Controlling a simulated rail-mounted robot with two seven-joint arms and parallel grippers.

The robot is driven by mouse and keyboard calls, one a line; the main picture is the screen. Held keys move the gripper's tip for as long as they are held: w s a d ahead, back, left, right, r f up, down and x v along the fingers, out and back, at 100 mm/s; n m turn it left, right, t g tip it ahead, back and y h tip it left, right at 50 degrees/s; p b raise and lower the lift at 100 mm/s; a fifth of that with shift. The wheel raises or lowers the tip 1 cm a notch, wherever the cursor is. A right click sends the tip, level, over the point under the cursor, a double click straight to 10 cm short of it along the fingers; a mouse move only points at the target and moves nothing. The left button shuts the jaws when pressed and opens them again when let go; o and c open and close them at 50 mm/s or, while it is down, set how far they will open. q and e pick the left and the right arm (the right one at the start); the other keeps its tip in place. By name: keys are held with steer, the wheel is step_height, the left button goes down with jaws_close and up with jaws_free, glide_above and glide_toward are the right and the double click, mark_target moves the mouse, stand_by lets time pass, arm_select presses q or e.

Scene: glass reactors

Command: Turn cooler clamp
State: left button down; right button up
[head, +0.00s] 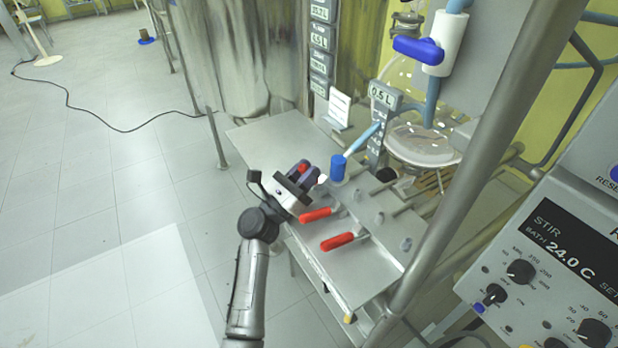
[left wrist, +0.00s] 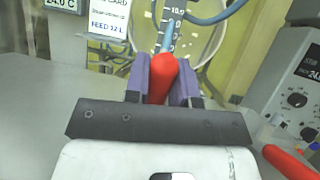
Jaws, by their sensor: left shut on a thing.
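Three red-handled clamps sit along the grey metal shelf in the head view. My left gripper (head: 302,173) is shut on the farthest red handle, which is mostly hidden between its fingers. In the left wrist view this red handle (left wrist: 162,80) stands between the two purple fingers (left wrist: 162,86). A second red handle (head: 316,215) lies just nearer, and a third red handle (head: 338,241) is nearer still; both are free of the gripper. One free handle also shows at the lower right of the left wrist view (left wrist: 288,162). I cannot read which clamp is the cooler's. My right gripper is not in view.
A blue hose end (head: 338,168) stands close to the right of the gripper. Beyond are a glass vessel (head: 425,146) and a blue valve handle (head: 418,50). A steel post (head: 470,170) and a control box (head: 565,255) border the right. Open floor lies left.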

arm_select(q)
steer(key=c, duration=1)
jaws_free()
steer(key=shift+o, duration=0.2)
